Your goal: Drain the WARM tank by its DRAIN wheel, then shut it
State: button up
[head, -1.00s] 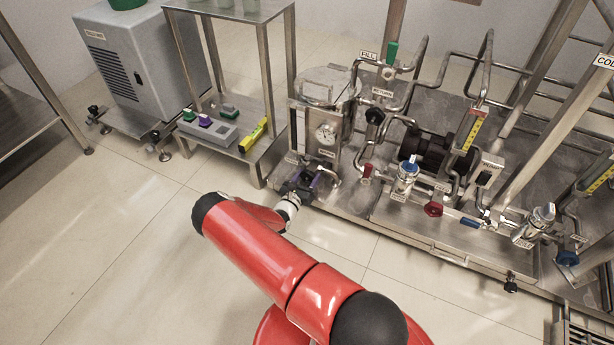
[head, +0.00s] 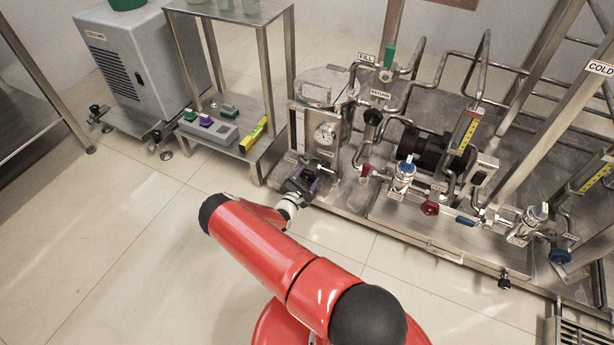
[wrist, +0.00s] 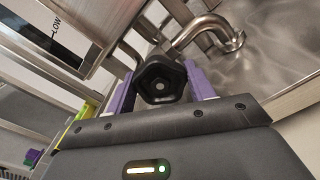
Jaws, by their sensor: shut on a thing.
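The tank (head: 327,130) is a steel vessel with a round gauge, standing on the skid left of the pipework; I cannot read its name label. A black lobed handwheel (wrist: 161,82) sits low at the tank's front. My gripper (wrist: 158,88) has a purple finger on each side of the wheel and is shut on it. In the head view my gripper (head: 306,179) is low at the tank's foot, and my arm hides part of the floor. A bent steel pipe (wrist: 205,28) runs beside the wheel to the tray. No liquid is visible at its end.
A small steel table (head: 262,152) with a yellow level (head: 253,134) is just left of the tank. The floor in front is clear.

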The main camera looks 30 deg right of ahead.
jog(key=shift+m, duration=0.3)
jog(key=o, duration=1)
jog(key=shift+c, duration=0.2)
jog(key=v, duration=0.7)
jog(key=shift+s+a+p, duration=0.25)
jog(key=shift+a+p, duration=0.1)
jog(key=shift+r, duration=0.1)
